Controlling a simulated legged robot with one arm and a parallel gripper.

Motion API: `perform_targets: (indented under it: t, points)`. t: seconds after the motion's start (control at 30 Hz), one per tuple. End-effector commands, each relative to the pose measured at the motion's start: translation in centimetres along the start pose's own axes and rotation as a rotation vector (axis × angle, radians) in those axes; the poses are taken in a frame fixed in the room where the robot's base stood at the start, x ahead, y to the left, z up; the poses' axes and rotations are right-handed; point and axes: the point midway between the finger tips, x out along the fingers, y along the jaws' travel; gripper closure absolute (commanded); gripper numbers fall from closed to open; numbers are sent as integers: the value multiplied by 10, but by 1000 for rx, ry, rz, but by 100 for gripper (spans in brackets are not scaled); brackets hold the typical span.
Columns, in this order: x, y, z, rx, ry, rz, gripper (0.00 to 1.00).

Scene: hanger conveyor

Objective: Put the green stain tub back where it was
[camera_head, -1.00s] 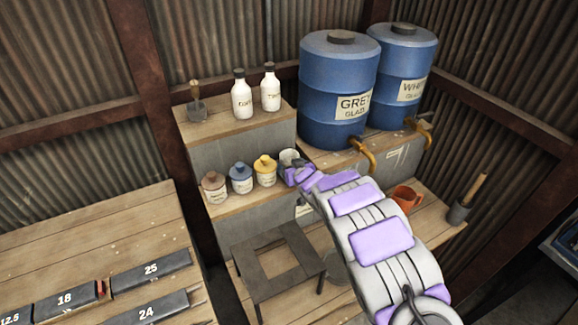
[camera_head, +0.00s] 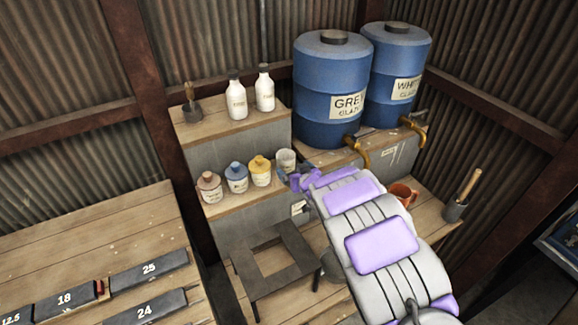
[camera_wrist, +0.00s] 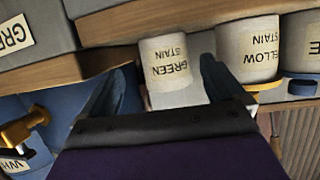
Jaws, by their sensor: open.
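The green stain tub (camera_head: 286,159) is a small pale tub standing upright at the right end of the lower shelf's row of tubs, beside the yellow stain tub (camera_head: 260,172). No lid shows on it. In the wrist view, which is upside down, the label on the green stain tub (camera_wrist: 168,68) reads GREEN STAIN. My gripper (camera_head: 285,176) is open and empty in front of the tub, a little lower right in the head view. In the wrist view my gripper's fingers (camera_wrist: 166,75) spread either side of the tub, apart from it.
The yellow stain tub (camera_wrist: 248,52) is close beside one finger. Blue (camera_head: 236,178) and pinkish (camera_head: 209,187) lidded tubs stand further left. Two white bottles (camera_head: 250,93) stand on the upper shelf. Blue glaze barrels (camera_head: 331,75) with brass taps and an orange mug (camera_head: 403,194) are to the right.

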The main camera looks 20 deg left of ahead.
Motion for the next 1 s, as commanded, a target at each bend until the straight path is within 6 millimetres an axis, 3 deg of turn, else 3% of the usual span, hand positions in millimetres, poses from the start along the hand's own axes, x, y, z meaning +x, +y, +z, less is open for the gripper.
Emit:
perform_targets:
  t: [0.43,0.87,1.0]
  points:
    - [-54,-2,0,-2,-2,0,5]
    - [-62,-1,0,-1,-2,1,5]
    - [-74,21,-6,-7,-33,65,5]
